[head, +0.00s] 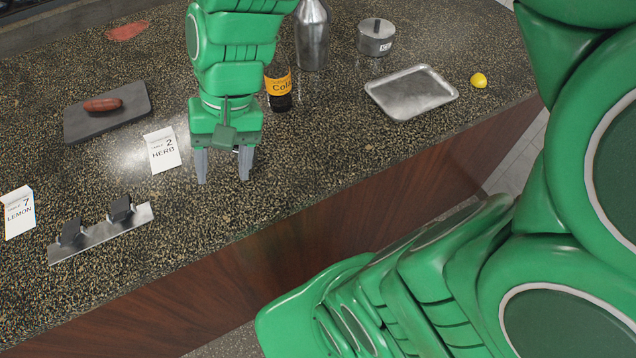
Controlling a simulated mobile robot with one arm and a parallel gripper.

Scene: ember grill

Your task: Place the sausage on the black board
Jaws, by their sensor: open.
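The brown-red sausage (103,104) lies on the black board (88,126), a dark slab at the left of the speckled counter. It rests on the board's upper middle part. My gripper (223,181) points down over the counter, to the right of the board. Its two grey fingers are apart with nothing between them. It is clear of the sausage.
A card reading HERB (162,150) stands between the board and my gripper. A LEMON card (18,212) and a metal holder (100,235) are at front left.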

